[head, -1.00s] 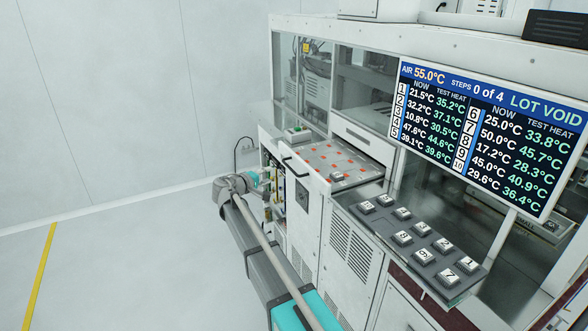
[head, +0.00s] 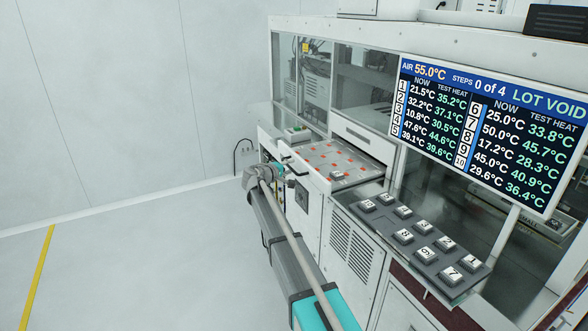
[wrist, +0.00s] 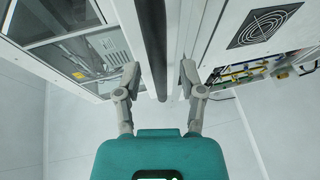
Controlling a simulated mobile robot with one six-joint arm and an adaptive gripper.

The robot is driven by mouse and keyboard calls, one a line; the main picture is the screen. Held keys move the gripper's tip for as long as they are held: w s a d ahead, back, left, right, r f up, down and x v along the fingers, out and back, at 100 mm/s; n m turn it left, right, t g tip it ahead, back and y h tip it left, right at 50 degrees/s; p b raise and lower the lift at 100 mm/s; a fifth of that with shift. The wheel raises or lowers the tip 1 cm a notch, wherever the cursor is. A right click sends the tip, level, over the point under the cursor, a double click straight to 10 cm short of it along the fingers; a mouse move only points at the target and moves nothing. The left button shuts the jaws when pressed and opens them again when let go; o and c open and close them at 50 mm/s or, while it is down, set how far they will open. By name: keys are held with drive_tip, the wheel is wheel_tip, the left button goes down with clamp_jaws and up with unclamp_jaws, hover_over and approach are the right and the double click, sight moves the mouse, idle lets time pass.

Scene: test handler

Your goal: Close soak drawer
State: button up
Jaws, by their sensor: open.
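The soak drawer (head: 346,160) stands pulled out of the machine in the head view. Its pale top carries rows of orange-red marks, and one small grey block (head: 337,175) sits on it near the right side. My gripper (head: 284,167) is at the drawer's front end, over the handle area, and hides part of it. In the wrist view a dark handle bar (wrist: 152,40) runs lengthwise between the two spread fingers of my gripper (wrist: 160,76). The fingers are open, with gaps to the bar; whether either touches it is not clear.
A shelf of numbered grey blocks (head: 425,253) juts out right of the drawer. The display (head: 490,135) hangs above it and reads LOT VOID. The machine's white lower cabinet (head: 350,250) lies under the drawer. The floor (head: 140,265) on the left is clear.

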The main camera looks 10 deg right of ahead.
drive_tip(key=shift+w+d, duration=0.15)
drive_tip(key=shift+d, duration=0.05)
drive_tip(key=shift+c, duration=0.2)
clamp_jaws()
